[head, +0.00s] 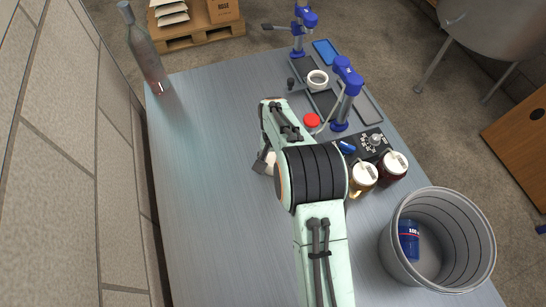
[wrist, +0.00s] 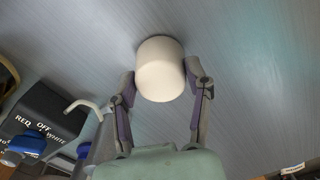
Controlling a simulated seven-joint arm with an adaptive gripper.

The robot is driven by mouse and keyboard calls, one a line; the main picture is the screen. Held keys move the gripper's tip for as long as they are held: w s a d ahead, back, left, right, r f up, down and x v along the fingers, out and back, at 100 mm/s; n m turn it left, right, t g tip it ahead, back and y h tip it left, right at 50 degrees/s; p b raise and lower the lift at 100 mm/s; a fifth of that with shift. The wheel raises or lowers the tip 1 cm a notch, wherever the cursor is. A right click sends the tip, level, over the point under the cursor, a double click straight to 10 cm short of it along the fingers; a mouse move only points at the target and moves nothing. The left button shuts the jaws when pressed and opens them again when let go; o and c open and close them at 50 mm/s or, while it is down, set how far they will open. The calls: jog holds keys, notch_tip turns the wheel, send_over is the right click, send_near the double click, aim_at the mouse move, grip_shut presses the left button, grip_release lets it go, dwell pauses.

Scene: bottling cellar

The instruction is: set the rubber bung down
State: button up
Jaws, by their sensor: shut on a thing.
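The rubber bung (wrist: 160,70) is a cream-white, rounded cylinder in the wrist view. My gripper (wrist: 160,82) is shut on it, one finger on each side. The bung is close to the grey table top (wrist: 235,70), with a thin dark shadow at its far edge. I cannot tell whether it touches the table. In the head view my arm hides most of the gripper, and only a small pale part of the bung (head: 262,164) shows at the left of the wrist.
A glass bottle (head: 143,52) stands at the table's far left corner. To the right are blue-headed bottling stands (head: 347,90), a white ring (head: 317,80), a red cap (head: 311,120), two jars (head: 362,178) and a grey bin (head: 398,262). The table's left and front are clear.

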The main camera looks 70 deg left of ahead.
jog(key=shift+f, duration=0.1)
jog(key=o, duration=1.2)
